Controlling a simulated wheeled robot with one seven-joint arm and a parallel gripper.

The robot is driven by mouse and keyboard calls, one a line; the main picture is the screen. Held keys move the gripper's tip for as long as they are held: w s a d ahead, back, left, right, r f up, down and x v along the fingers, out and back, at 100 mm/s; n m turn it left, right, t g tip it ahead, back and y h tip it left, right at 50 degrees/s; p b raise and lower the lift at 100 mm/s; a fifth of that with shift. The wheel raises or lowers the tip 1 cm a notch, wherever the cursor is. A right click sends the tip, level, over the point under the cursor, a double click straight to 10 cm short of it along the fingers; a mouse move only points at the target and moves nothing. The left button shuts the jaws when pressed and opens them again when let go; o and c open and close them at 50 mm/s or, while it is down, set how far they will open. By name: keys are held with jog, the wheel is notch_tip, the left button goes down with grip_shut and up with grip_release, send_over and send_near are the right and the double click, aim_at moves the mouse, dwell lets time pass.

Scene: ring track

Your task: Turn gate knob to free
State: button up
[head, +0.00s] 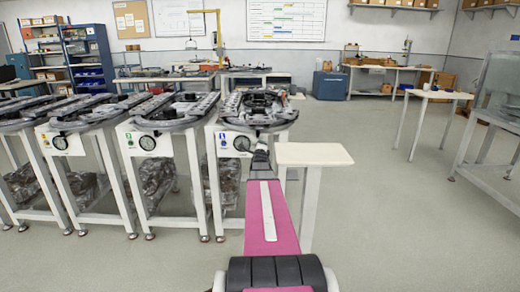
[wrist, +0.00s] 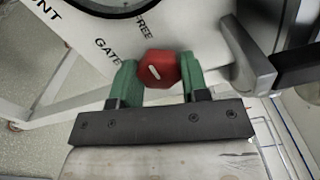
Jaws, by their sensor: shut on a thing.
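The gate knob (wrist: 158,69) is a red knob with a pale line mark, on a white panel (wrist: 85,35) in the wrist view. Words reading "GATE" and "FREE" are printed beside it. My gripper (wrist: 158,80) has its two green fingers on either side of the knob, shut on it. The pale mark slants toward the upper left, roughly toward the space between the two words. In the head view my gripper (head: 262,146) is small, at the front of the rightmost ring-track station (head: 258,112); the knob is hidden there.
A grey lever-like handle (wrist: 248,72) stands close to the right of the knob. A pale-topped stand (head: 314,154) is just right of my arm in the head view. More stations (head: 160,140) line up to the left. The floor to the right is open.

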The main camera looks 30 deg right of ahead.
dwell(0.3)
jog(key=o, duration=0.9)
jog(key=v, duration=1.1)
jog(key=shift+f, duration=0.1)
jog(key=shift+w, duration=0.1)
